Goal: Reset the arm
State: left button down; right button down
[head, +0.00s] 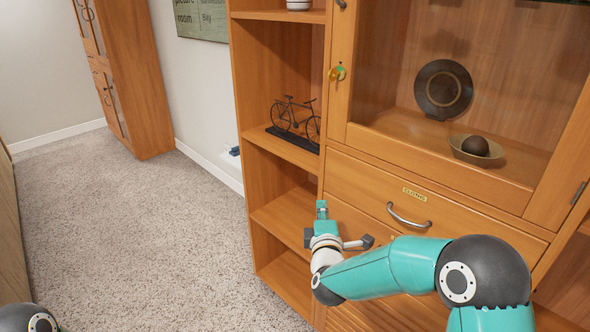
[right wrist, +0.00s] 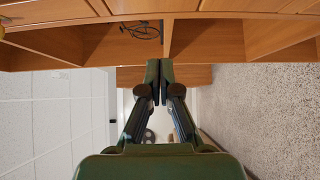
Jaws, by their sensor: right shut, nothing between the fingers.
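My right arm reaches in from the lower right in the head view, in front of the wooden cabinet. My right gripper (head: 321,208) is in front of the cabinet's lower open shelves, left of the drawer handle. In the right wrist view its two fingers (right wrist: 160,82) are together with nothing between them. My left gripper is not in view; only a dark rounded joint of my left arm shows at the lower left corner of the head view.
The wooden cabinet (head: 440,190) fills the right side, with a drawer handle (head: 409,216) close to my right forearm. A bicycle model (head: 296,118) stands on a shelf. A bowl (head: 475,150) and a dark plate (head: 443,89) sit behind glass. Carpet (head: 150,230) at left is clear.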

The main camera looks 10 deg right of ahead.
jog(key=s+d+f+g+p, duration=0.1)
jog(key=d+f+g+p, duration=0.15)
jog(key=d+f, duration=0.25)
jog(key=s+f+m+g+y+p, duration=0.25)
jog(key=s+f+g+p, duration=0.2)
jog(key=s+f, duration=0.8)
jog(key=s+a+f+m+g+y, duration=0.1)
jog(key=s+a+f+m+g, duration=0.2)
jog(key=s+m, duration=0.2)
jog(key=s+a+f+m+g+y, duration=0.2)
jog(key=s+m, duration=0.3)
jog(key=s, duration=0.6)
jog(key=s+a+f+m+g+y, duration=0.1)
jog(key=s+a+f+m+g, duration=0.3)
jog(key=s, duration=0.4)
jog(key=shift+s+f+m+g, duration=0.3)
jog(key=shift+f+m+g, duration=0.25)
jog(key=shift+m, duration=0.3)
jog(key=shift+d, duration=0.1)
